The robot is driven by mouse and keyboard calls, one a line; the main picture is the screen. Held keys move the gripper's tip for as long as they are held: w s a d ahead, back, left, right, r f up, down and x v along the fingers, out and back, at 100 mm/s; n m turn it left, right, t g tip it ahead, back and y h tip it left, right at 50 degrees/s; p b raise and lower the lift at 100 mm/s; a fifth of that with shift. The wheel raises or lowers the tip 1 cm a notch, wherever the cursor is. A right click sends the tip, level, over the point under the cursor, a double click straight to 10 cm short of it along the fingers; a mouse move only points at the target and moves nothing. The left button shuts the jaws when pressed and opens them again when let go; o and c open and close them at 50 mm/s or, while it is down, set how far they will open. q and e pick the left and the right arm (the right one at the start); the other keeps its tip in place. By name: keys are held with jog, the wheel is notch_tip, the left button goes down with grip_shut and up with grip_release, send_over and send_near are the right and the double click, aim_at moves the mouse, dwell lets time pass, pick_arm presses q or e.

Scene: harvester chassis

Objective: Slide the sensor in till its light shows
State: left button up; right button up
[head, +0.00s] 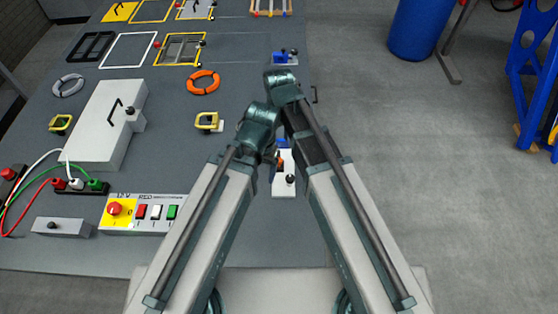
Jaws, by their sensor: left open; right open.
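A small white block (284,184) with a black knob lies between my two forearms, near the table's right edge. A blue part (281,143) shows just above it, partly covered by my arms. I cannot tell which of these is the sensor, and I make out no lit light on them. My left gripper (270,163) is open beside the block's upper left. My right gripper (281,88) is open farther up the picture, its fingers mostly hidden by its wrist.
Cables run at the left. A blue barrel (420,28) and blue rack (530,80) stand right on open floor.

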pick_arm(q)
notch_tip(320, 180, down, 10)
jog(key=b, duration=0.9)
jog(key=shift+f, duration=0.2)
pick_arm(e)
notch_tip(320, 180, down, 10)
jog(key=shift+f, duration=0.2)
grip_shut()
